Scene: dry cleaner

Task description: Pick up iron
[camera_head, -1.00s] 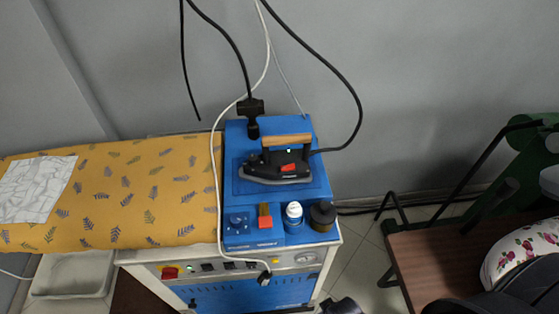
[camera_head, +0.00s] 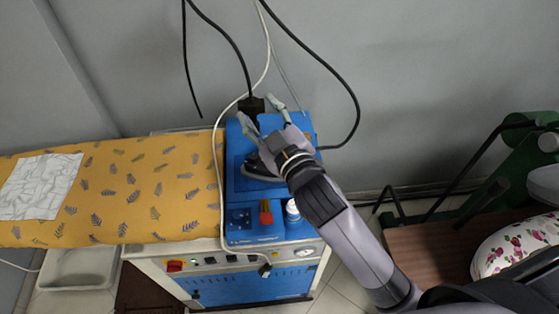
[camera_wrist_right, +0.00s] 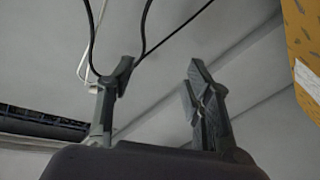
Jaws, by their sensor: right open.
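The iron (camera_head: 254,169) rests on the blue top of the ironing station (camera_head: 232,180). Only its dark left part shows in the head view; my right gripper and wrist hide its wooden handle and the rest. My right gripper (camera_head: 259,111) is over the iron, its two fingers spread and pointing toward the wall. In the wrist view the open fingers (camera_wrist_right: 160,72) have nothing between them but grey wall and cables, and the iron does not show there. Whether the gripper touches the iron cannot be told. My left gripper is not in view.
Black cables (camera_head: 335,80) and a white cord (camera_head: 217,170) hang around the station. A white bottle (camera_head: 292,210) stands at its front right. The yellow leaf-patterned ironing board (camera_head: 150,190) with a pale cloth (camera_head: 40,186) lies left. A brown bench (camera_head: 415,250) is at right.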

